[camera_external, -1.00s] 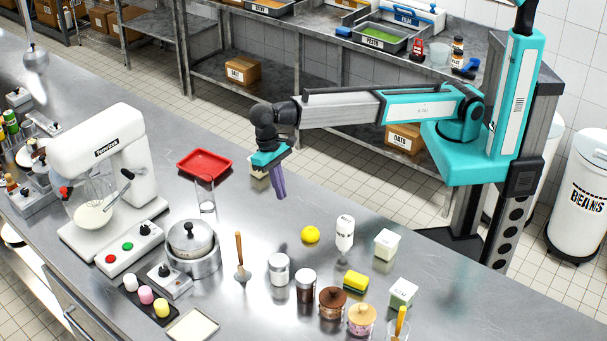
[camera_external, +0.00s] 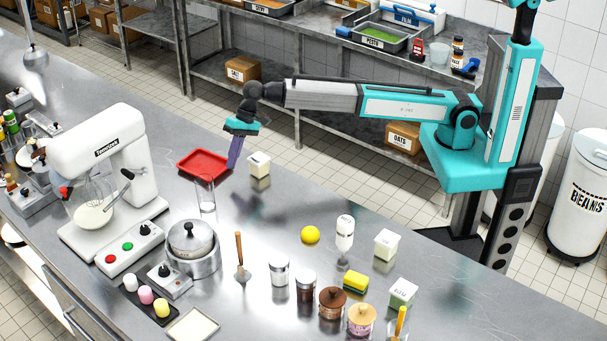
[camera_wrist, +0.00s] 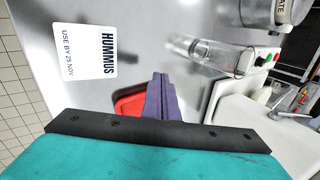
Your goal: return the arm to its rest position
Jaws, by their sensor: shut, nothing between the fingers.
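My gripper (camera_external: 234,160) is shut and empty. Its purple fingers point down above the far edge of the counter, beside the right end of the red tray (camera_external: 190,171) in the external view. In the wrist view my shut fingers (camera_wrist: 161,84) cover part of the red tray (camera_wrist: 126,104). My arm stretches left from its column. How far the fingertips are above the counter is hard to tell.
A white hummus tub (camera_external: 260,169) stands just right of the fingers; its lid shows in the wrist view (camera_wrist: 85,45). A clear glass (camera_external: 206,199) stands in front of the tray. A white mixer (camera_external: 108,170) is further left. A yellow ball (camera_external: 311,235) lies on the counter to the right.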

